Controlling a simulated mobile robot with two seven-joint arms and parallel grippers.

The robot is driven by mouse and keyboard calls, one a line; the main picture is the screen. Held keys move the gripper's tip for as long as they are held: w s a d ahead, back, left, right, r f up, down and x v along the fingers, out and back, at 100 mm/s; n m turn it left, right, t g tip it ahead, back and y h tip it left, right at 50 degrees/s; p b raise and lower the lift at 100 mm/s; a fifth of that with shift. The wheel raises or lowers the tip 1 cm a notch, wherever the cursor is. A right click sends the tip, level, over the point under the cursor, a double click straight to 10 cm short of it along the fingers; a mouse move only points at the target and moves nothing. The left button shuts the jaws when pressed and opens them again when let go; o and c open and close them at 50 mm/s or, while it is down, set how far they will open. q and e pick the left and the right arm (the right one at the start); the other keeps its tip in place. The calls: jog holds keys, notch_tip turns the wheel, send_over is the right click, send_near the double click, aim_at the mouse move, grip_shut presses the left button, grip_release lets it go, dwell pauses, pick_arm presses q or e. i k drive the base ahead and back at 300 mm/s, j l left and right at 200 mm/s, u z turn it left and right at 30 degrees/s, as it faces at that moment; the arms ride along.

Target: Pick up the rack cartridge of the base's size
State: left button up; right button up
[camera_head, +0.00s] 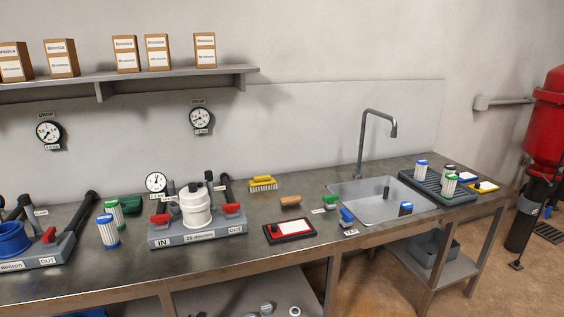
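The base (215,237) is a grey block on the bench, marked IN and OUT, with red-handled valves. Its middle label seems to read "20 micron", but the print is small. A white housing (195,208) stands upright on it. The dark rack (462,196) is right of the sink. Neither of my grippers is in view.
A second base with a blue housing (12,238) is at the left edge, near a loose cartridge (107,231).

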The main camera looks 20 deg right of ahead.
aim_at(450, 181)
jog(key=i+l, duration=0.15)
jog(key=l, duration=0.55)
jog(key=i+l, duration=0.15)
jog(key=l, duration=0.55)
jog(key=i+l, duration=0.2)
jog(key=l, duration=0.55)
jog(key=i+l, duration=0.15)
jog(key=l, duration=0.55)
jog(key=i+l, duration=0.15)
jog(key=l, duration=0.55)
jog(key=i+l, duration=0.15)
jog(key=l, duration=0.55)
jog(key=i+l, duration=0.15)
jog(key=l, duration=0.6)
jog(key=i+l, duration=0.15)
jog(key=l, duration=0.55)
